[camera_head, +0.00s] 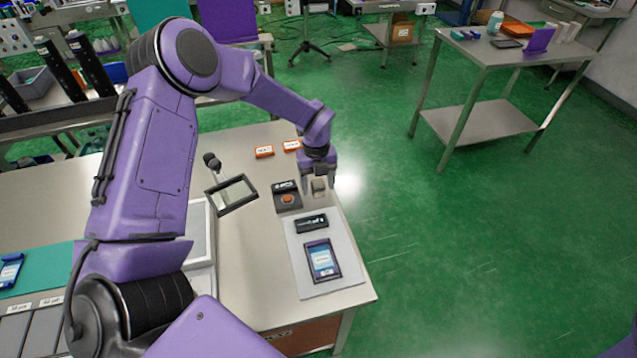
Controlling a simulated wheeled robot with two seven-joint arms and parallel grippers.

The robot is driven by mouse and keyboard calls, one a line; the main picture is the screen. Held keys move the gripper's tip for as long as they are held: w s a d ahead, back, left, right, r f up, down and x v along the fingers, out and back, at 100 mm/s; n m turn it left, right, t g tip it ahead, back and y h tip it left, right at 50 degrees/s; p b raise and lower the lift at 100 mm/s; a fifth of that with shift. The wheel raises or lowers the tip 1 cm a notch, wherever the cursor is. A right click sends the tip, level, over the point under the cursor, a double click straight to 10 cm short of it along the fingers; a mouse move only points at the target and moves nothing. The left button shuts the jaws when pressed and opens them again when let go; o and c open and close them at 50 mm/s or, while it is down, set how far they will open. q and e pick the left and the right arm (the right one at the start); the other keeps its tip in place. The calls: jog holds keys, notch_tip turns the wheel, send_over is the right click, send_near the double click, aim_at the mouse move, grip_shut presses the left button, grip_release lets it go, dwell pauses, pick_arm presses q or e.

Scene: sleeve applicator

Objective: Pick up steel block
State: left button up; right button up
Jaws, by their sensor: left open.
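The steel block (319,187) is a small grey piece near the right edge of the pale table (255,245). My left gripper (319,184) points down at it, with one finger on each side of the block. The fingers are open; I cannot tell whether either touches the block. The wrist hides the area just behind the block. My right gripper is not in view.
In front lie a black device (311,223) and a blue-framed card (322,260) on a white sheet. A framed lens (233,194) stands left.

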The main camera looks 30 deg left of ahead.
aim_at(318, 182)
pick_arm(q)
jog(key=shift+d, duration=0.1)
grip_shut()
notch_tip(318, 182, up, 10)
jog(key=b, duration=0.3)
jog(key=shift+f, duration=0.25)
jog(key=shift+r, duration=0.2)
jog(key=c, duration=0.8)
grip_release()
jog(key=shift+c, duration=0.2)
jog(key=shift+s, duration=0.1)
jog(key=shift+c, duration=0.5)
